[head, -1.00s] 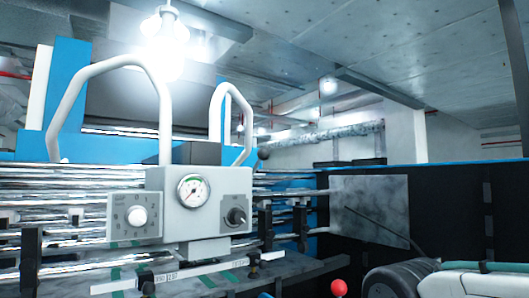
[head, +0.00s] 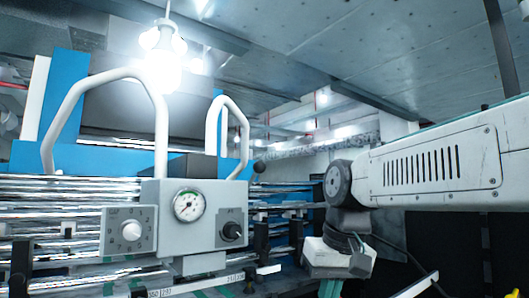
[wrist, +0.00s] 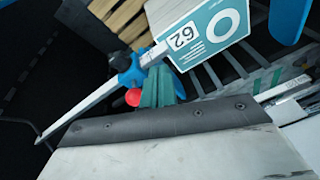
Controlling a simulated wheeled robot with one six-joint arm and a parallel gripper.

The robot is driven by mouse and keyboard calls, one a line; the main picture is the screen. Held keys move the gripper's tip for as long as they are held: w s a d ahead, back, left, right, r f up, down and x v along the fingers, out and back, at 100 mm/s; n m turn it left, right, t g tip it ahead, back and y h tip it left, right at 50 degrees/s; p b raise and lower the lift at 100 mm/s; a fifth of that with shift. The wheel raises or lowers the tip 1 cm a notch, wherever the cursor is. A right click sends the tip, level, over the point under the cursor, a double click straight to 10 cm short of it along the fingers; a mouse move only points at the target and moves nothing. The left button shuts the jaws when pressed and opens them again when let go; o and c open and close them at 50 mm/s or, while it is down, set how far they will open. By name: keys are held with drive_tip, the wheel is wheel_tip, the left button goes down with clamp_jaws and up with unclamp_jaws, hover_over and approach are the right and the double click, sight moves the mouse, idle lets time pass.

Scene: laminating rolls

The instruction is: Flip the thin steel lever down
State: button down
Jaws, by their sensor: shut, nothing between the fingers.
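A long thin pale metal bar, which looks like the steel lever (wrist: 85,108), slants from a blue hub (wrist: 131,72) down to the left in the wrist view. A similar slanting bar (head: 416,287) shows at the lower right of the head view; I cannot be sure it is the same one. My gripper (wrist: 157,82) has teal fingers, shut and empty, beside the hub in the wrist view. The fingers (head: 331,289) also show at the bottom of the head view. I cannot tell whether they touch anything.
A red ball (wrist: 133,97) sits close left of my fingers. A teal and white plate marked 62 (wrist: 205,32) and wooden slats (wrist: 122,20) lie beyond. A grey box with a gauge (head: 190,215) stands before shiny rolls (head: 70,192) at left in the head view.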

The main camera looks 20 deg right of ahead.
drive_tip(key=w+d+r+t, duration=0.2)
drive_tip(key=w+r+t, duration=0.1)
drive_tip(key=w+r, duration=0.9)
wheel_tip(320, 180, up, 26)
drive_tip(key=w+a+n+t+y, duration=0.1)
drive_tip(key=w+a+t+y, duration=0.1)
drive_tip(key=t, duration=0.2)
drive_tip(key=shift+w+t+y, duration=0.15)
drive_tip(key=shift+t+y, duration=0.15)
drive_tip(key=shift+y, duration=0.1)
drive_tip(key=shift+f, duration=0.15)
drive_tip(key=w+a+f, duration=0.1)
drive_tip(key=w+f, duration=0.1)
drive_tip(key=w+a+f, duration=0.1)
drive_tip(key=w+f, duration=0.1)
drive_tip(key=f, duration=0.1)
drive_tip(key=w+a+f, duration=0.1)
drive_tip(key=w+f, duration=0.1)
drive_tip(key=f, duration=0.1)
drive_tip(key=shift+w+a+f, duration=0.15)
drive_tip(key=shift+w+a, duration=0.05)
drive_tip(key=shift+w, duration=0.1)
drive_tip(key=shift+s+a+f, duration=0.1)
drive_tip(key=shift+s+f, duration=0.05)
drive_tip(key=shift+f, duration=0.2)
